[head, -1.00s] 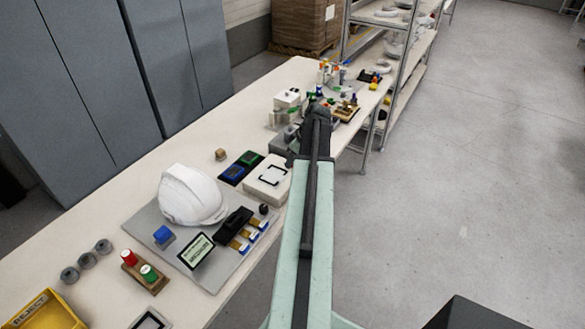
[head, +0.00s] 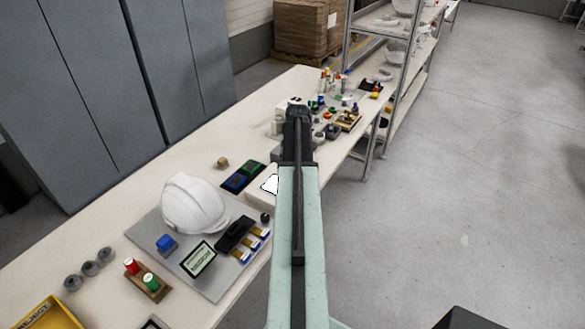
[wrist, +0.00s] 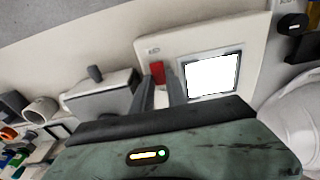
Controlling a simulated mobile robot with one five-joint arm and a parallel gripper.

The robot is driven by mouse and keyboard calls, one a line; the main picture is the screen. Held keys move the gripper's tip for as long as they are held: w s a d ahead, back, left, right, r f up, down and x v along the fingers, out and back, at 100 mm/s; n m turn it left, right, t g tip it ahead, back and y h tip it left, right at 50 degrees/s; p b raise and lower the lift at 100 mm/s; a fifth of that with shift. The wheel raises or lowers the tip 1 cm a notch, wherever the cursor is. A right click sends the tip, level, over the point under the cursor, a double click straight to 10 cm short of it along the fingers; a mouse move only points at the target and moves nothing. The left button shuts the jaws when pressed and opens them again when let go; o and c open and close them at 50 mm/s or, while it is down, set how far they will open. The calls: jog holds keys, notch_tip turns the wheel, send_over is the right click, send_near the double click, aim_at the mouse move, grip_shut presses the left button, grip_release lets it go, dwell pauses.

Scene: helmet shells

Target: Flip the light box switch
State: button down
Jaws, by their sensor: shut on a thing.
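The light box (wrist: 198,45) is a white box with a square panel (wrist: 212,77) that shines bright white in the wrist view. Its red switch (wrist: 157,70) stands beside the panel, to the left. My gripper (wrist: 159,82) has its two grey fingers at the switch, one on each side, shut on it. In the head view the light box (head: 262,194) lies on the bench, partly hidden behind my arm, with its lit panel (head: 270,185) partly showing. My gripper's fingertips and the switch are hidden there.
A grey box with a dark knob (wrist: 100,95) stands left of the light box in the wrist view. A white helmet shell (head: 195,203) sits on a grey board near the light box. Blue and green trays (head: 242,177) lie behind it. Open floor lies to the right.

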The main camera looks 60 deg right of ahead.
jog(key=c, duration=1.6)
grip_release()
notch_tip(320, 180, up, 8)
jog(key=p, duration=0.7)
jog(key=shift+s+p, duration=0.35)
jog(key=shift+p, duration=0.05)
jog(key=shift+f, duration=0.1)
jog(key=shift+s, duration=0.1)
